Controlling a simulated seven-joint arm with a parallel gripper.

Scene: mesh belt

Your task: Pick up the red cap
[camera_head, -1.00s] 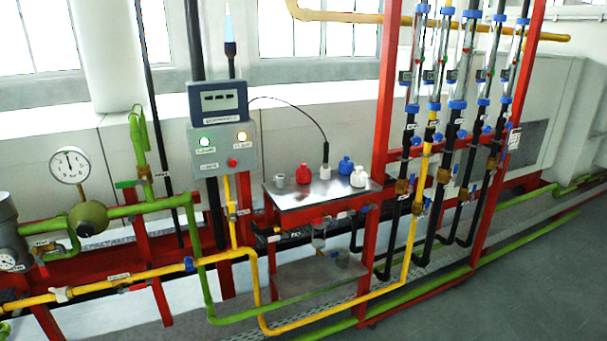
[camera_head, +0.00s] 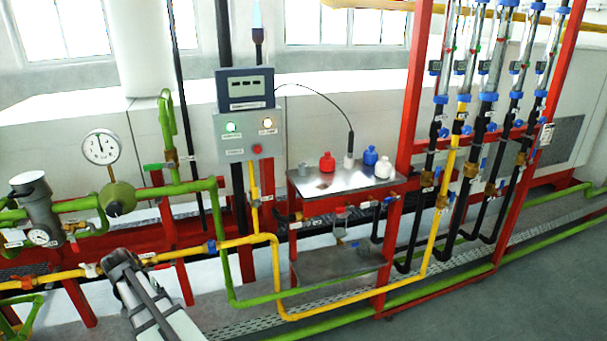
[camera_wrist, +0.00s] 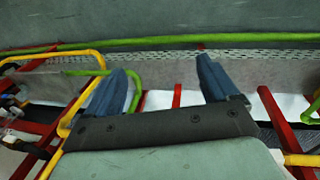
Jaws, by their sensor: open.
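The red cap (camera_head: 327,162) is a small red, rounded piece with a narrow top. It stands upright on the small metal table (camera_head: 345,183) in the head view, between a grey piece and a probe on a black cable. The wrist view does not show it. My gripper (camera_wrist: 160,80) is open and empty in the wrist view, its two blue fingers wide apart over the pipes and floor. In the head view, part of my arm (camera_head: 145,300) shows low at the left, well apart from the red cap.
A grey piece (camera_head: 304,169), the probe (camera_head: 348,160), a blue bottle (camera_head: 370,156) and a white bottle (camera_head: 383,168) share the tabletop. A control box (camera_head: 248,135) stands behind at the left. Red posts and black pipes rise at the right. Yellow pipe (camera_head: 278,275) runs low in front.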

